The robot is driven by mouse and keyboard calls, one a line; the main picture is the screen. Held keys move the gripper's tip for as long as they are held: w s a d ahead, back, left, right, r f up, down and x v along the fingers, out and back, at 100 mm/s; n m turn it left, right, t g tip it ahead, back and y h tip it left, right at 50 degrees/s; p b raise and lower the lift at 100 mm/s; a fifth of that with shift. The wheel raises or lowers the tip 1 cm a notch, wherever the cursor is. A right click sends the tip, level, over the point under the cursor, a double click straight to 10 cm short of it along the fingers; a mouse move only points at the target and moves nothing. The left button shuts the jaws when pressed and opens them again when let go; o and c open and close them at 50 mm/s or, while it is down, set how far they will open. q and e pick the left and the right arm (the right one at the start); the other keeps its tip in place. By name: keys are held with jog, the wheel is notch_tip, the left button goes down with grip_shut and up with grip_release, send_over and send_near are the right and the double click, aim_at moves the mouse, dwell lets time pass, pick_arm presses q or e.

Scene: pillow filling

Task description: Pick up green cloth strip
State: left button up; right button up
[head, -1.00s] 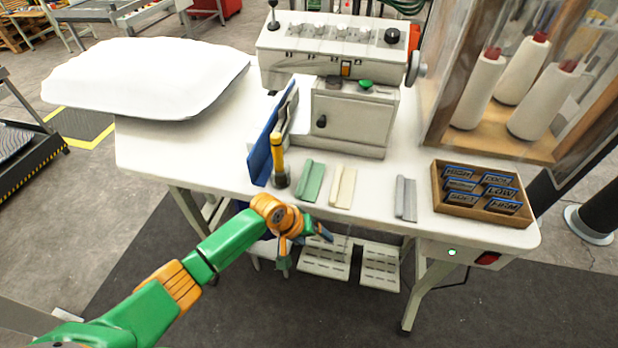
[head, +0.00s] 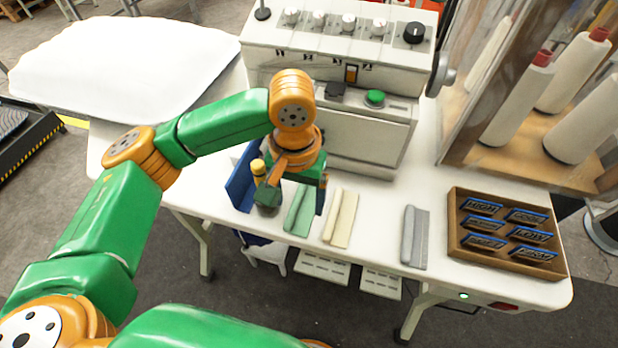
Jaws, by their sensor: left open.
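The green cloth strip (head: 298,214) lies on the white table near its front edge, left of a cream strip. My left gripper (head: 293,195) points down just above and behind the green strip. Its jaws are open, with one finger at the left near the yellow-topped tool and the other at the right of the strip. The gripper hides the strip's far end. I cannot tell whether a finger touches it. My right gripper is not in view.
A cream strip (head: 341,218) and a grey strip (head: 415,237) lie to the right. A tray of labels (head: 455,220) is at the right end. A yellow-topped tool (head: 258,167) and blue panel (head: 240,185) stand close left. The machine (head: 365,140) rises behind; a white pillow (head: 125,65) lies left.

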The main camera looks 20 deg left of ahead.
aim_at(297, 227)
pick_arm(q)
jog(key=shift+f, duration=0.3)
jog(key=f, duration=0.1)
jog(key=s+f+p, duration=0.1)
jog(key=s+f, duration=0.1)
jog(key=shift+a+f, duration=0.25)
jog(key=shift+f, duration=0.15)
jog(key=shift+w+f, duration=0.25)
jog(key=shift+f, duration=0.75)
jog(key=shift+w+f, duration=0.15)
jog(key=shift+w, duration=0.15)
jog(key=shift+s, duration=0.2)
jog(key=c, duration=1.1)
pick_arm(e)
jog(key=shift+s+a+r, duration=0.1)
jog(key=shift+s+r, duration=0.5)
pick_arm(q)
jog(key=shift+w, duration=0.1)
